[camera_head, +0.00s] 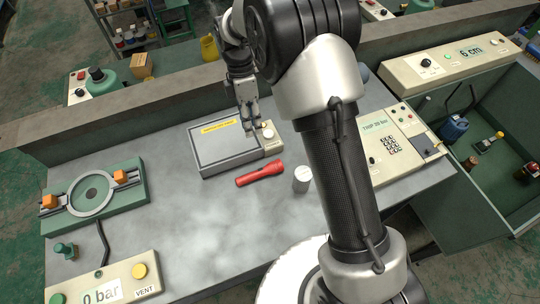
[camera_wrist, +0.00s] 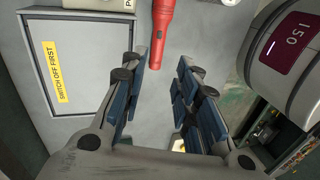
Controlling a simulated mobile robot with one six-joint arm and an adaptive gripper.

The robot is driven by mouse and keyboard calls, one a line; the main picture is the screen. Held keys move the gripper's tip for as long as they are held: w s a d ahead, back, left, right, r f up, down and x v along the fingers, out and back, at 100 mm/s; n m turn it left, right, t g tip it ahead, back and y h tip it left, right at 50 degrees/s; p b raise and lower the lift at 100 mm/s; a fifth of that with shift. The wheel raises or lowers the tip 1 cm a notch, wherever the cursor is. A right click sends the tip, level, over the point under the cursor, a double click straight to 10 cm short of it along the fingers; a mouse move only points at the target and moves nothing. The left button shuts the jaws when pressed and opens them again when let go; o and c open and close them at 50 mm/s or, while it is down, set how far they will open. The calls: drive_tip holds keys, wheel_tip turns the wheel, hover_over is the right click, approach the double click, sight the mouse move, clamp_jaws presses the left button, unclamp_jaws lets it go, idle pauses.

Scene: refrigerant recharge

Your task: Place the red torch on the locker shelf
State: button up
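The red torch (camera_head: 260,174) lies on the grey workbench in front of a grey box with a yellow label. In the wrist view the torch (camera_wrist: 163,25) shows at the top centre, its narrow end near my fingertips. My gripper (camera_head: 250,126) points down over the grey box, behind the torch in the head view. In the wrist view my gripper (camera_wrist: 170,58) is open with nothing held between its blue pads. An open green cabinet (camera_head: 440,215) at the right holds several items; I cannot tell if it contains the locker shelf.
The grey box (camera_head: 222,150) is labelled "SWITCH OFF FIRST" in the wrist view. A white cylinder (camera_head: 302,180) stands right of the torch. A ring fixture (camera_head: 135,200) is at left, a 0 bar panel (camera_head: 105,285) at front left. The bench middle is clear. A rack (camera_head: 125,35) stands behind.

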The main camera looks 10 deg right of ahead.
sight(260, 170)
drive_tip(key=shift+n, duration=0.5)
drive_tip(key=b+x, duration=0.3)
drive_tip(key=x, duration=1.6)
drive_tip(key=shift+w+d+f+b, duration=0.1)
drive_tip(key=shift+f+b, duration=0.1)
drive_tip(key=shift+b, duration=0.2)
drive_tip(key=shift+c, duration=0.5)
clamp_jaws()
